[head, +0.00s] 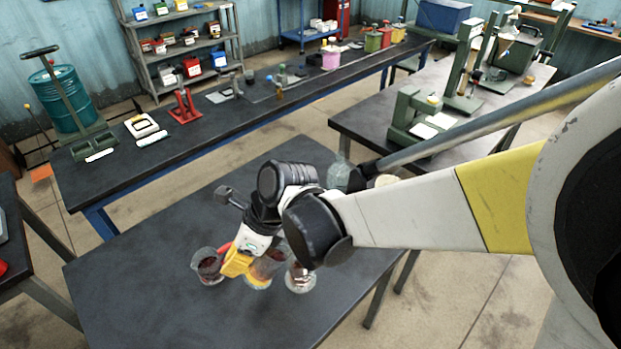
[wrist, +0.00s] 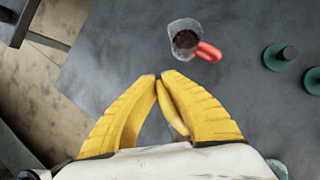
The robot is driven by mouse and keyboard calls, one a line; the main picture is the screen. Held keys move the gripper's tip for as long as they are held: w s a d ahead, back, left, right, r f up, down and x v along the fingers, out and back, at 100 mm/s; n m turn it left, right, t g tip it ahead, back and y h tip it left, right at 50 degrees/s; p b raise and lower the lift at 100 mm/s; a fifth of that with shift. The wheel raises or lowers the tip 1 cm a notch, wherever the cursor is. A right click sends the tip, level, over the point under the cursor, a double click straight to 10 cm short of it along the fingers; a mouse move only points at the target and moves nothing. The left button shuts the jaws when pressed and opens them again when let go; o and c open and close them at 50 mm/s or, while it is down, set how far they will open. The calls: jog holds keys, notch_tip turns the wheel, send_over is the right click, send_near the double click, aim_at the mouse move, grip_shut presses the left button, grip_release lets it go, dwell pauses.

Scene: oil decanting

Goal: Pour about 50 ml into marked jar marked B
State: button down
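A clear jug (head: 207,267) with dark liquid and a red handle stands at the left of a small group on the near dark table. It also shows in the wrist view (wrist: 186,36), upright beyond my fingertips. My gripper (head: 236,262) has yellow fingers, and in the wrist view its tips (wrist: 160,77) meet with nothing seen between them. It is apart from the jug in the wrist view. A glass vessel with brownish contents (head: 270,262) stands right of my gripper, partly hidden. Another glass vessel (head: 301,279) stands further right. I can read no letter B on any vessel.
Two dark green round-based things (wrist: 281,57) (wrist: 313,80) stand at the right in the wrist view. A clear glass container (head: 339,176) shows behind my arm. The near table (head: 150,290) is bare at the left and front. A long bench (head: 190,135) lies behind.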

jog(key=a+f+h+b, duration=0.1)
jog(key=f, duration=0.1)
jog(key=s+a+f+t+h+b, duration=0.1)
jog(key=f+h, duration=0.1)
jog(key=a+f+t+h+b, duration=0.1)
jog(key=f+b, duration=0.1)
jog(key=shift+s+a+f+h, duration=0.25)
jog(key=shift+s+f+h, duration=0.05)
jog(key=shift+s+f, duration=0.1)
jog(key=shift+f+h, duration=0.3)
jog(key=shift+h, duration=0.1)
